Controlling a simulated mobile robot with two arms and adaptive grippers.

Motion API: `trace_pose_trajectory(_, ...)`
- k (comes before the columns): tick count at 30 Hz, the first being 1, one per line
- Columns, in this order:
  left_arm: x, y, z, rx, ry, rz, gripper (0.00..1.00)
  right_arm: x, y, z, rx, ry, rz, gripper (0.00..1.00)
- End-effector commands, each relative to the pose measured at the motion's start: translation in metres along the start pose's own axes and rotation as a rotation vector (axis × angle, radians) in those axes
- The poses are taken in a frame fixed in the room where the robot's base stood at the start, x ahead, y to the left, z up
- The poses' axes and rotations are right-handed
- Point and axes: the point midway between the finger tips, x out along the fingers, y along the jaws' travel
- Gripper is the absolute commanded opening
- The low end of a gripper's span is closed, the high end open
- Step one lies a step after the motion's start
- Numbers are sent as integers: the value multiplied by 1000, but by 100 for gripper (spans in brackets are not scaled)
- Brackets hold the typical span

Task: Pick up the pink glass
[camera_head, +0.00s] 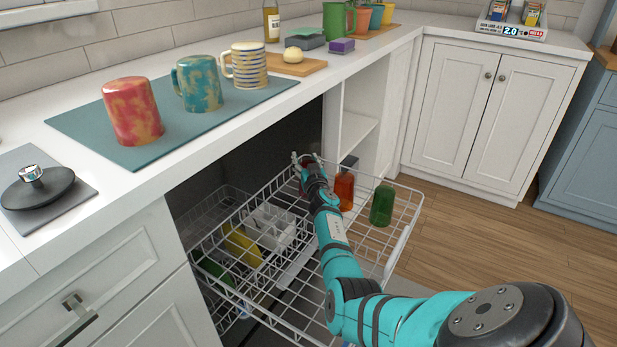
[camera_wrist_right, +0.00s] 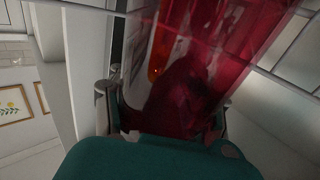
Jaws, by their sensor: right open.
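The pink glass (camera_wrist_right: 225,45) is translucent and fills much of the right wrist view, close to the camera. In the head view it is mostly hidden behind my right gripper, in the pulled-out upper dishwasher rack (camera_head: 408,225). My right gripper (camera_head: 307,159) is open at the far part of that rack. In the wrist view, its fingers show on either side of the lower part of the glass; I cannot tell whether they touch it. My left gripper is not in view.
An orange-red glass (camera_head: 344,191) and a green glass (camera_head: 382,205) stand in the rack to the right of my arm. A yellow plate (camera_head: 241,244) and a white cutlery basket (camera_head: 270,225) are to the left. Counter edge and rack wires surround the gripper. Several mugs stand on the counter.

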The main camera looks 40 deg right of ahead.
Motion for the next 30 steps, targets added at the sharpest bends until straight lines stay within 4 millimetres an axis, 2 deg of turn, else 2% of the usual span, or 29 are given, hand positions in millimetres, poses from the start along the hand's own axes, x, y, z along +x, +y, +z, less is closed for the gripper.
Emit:
trace_pose_trajectory(1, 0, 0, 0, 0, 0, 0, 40, 0, 0, 0, -1, -1, 0, 31)
trace_pose_trajectory(8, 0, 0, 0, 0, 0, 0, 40, 0, 0, 1, -1, -1, 0, 1)
trace_pose_trajectory(30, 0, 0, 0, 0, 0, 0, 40, 0, 0, 2, -1, -2, 0, 0)
